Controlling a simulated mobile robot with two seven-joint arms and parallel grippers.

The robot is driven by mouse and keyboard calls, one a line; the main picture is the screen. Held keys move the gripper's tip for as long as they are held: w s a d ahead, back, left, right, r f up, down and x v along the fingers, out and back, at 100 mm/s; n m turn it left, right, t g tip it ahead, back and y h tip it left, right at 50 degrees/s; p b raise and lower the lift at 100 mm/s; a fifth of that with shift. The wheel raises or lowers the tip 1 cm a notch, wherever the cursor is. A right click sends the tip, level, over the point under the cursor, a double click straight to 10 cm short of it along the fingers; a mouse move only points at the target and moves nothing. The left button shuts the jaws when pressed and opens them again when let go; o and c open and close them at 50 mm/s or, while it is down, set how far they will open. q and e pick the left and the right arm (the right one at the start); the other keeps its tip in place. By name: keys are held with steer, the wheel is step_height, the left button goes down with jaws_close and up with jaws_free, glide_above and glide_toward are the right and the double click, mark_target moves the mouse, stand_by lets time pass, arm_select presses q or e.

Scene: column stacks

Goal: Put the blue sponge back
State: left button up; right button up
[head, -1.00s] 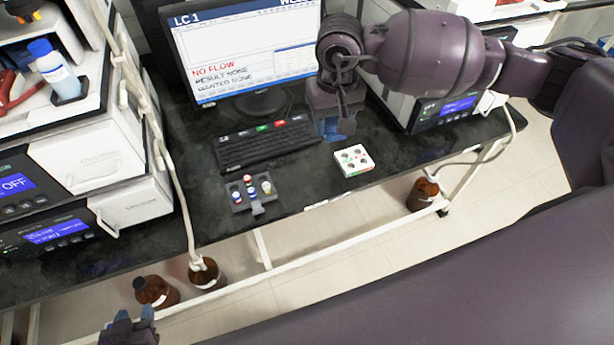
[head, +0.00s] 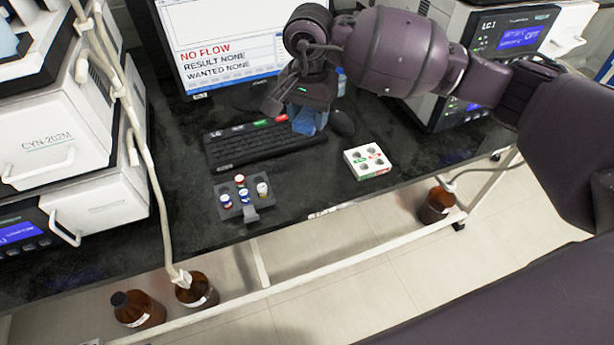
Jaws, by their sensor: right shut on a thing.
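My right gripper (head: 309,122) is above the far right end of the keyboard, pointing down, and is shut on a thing. Blue shows at its fingertips, most likely the blue sponge (head: 310,118), but its outline cannot be told clearly from the fingers. No other sponge shows on the bench. My left gripper is out of view.
The black bench holds a keyboard (head: 250,147), a mouse (head: 342,122), a dark rack (head: 234,212) with several vials and a white block (head: 383,166) with round wells. A blue-capped bottle (head: 341,84) stands behind the gripper. The bench front has free room.

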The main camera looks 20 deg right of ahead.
steer(key=b, duration=0.1)
glide_toward(308, 181)
steer(key=shift+f, duration=0.8)
step_height(308, 181, down, 5)
steer(key=shift+f+b, duration=0.2)
steer(key=shift+b, duration=0.45)
steer(key=shift+f, duration=0.1)
